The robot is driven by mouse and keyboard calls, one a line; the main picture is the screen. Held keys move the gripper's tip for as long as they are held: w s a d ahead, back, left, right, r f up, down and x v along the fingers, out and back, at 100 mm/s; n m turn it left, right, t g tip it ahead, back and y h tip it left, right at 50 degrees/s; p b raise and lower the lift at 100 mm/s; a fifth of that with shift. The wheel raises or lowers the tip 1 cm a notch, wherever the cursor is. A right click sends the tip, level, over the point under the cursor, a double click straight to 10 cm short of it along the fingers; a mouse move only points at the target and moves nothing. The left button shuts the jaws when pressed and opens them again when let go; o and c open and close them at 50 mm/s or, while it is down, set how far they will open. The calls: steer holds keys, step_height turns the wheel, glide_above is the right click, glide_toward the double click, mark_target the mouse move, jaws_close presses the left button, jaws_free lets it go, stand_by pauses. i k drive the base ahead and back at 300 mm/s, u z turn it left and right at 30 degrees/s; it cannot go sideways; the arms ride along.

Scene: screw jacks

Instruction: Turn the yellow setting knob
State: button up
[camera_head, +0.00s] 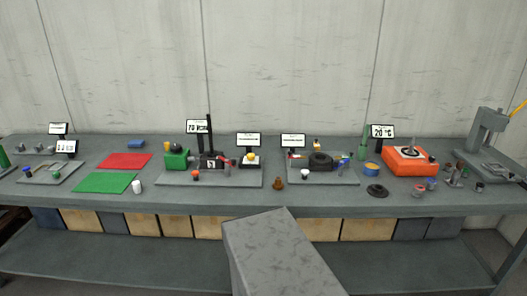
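A small yellow knob (250,156), which looks like the setting knob, sits on top of a small white and black block (247,163). The block stands on a grey base plate (217,181) left of the middle of the bench, in front of a small display (248,140). The knob's exact setting and any markings are too small to read. My gripper is not in view.
The long grey bench (240,204) is full of small items. A green machine (176,158) and a black post (210,133) stand left of the knob. The front edge is mostly clear.

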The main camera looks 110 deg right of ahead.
mark_target(250, 156)
steer(key=z, duration=0.05)
steer(key=k, duration=1.65)
steer(key=z, duration=1)
steer(key=i, duration=1)
steer(key=u, duration=0.05)
